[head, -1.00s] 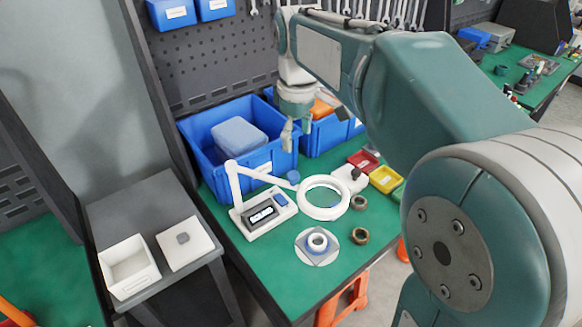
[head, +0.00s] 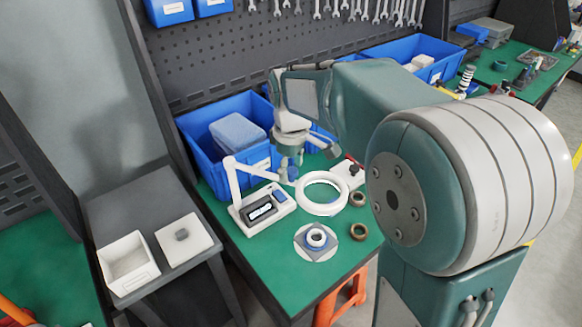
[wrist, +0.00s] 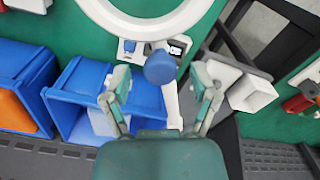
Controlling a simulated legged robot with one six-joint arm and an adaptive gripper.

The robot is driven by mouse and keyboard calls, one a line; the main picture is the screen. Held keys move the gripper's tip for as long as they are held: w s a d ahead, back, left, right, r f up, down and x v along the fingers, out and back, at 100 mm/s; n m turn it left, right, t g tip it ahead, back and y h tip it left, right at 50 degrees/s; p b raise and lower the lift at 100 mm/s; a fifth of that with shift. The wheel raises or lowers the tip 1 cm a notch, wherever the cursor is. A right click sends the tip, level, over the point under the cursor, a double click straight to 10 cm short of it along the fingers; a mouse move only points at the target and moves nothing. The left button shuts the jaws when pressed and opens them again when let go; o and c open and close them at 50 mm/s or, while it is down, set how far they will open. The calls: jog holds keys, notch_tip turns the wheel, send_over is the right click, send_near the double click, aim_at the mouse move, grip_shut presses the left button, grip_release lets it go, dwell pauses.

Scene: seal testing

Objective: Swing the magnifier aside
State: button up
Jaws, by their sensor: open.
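The magnifier is a white ring (head: 304,195) on a white jointed arm (head: 255,172), rising beside a white base with a small display (head: 264,209). The ring hangs over the green bench, right of the base. A round blue knob (wrist: 160,67) sits at the ring's arm-side edge. The ring also shows at the top of the wrist view (wrist: 140,28). My gripper (head: 289,172) is low beside the knob, pointing down. In the wrist view my gripper (wrist: 161,84) has its fingers spread either side of the knob; I cannot tell whether they touch it.
Blue bins (head: 205,165) stand close behind my gripper. A side table at left holds an open white box (head: 129,265).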

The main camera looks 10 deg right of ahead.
grip_shut()
jog(key=shift+d+f, duration=0.1)
jog(key=shift+w+d+n, duration=0.25)
jog(key=shift+w+n, duration=0.2)
jog(key=shift+n, duration=0.05)
jog(key=w+a+n, duration=0.1)
jog(key=w+n, duration=1.2)
jog(key=w, duration=0.4)
jog(key=shift+w, duration=0.4)
grip_release()
jog(key=shift+w+a, duration=0.1)
jog(key=shift+w, duration=0.1)
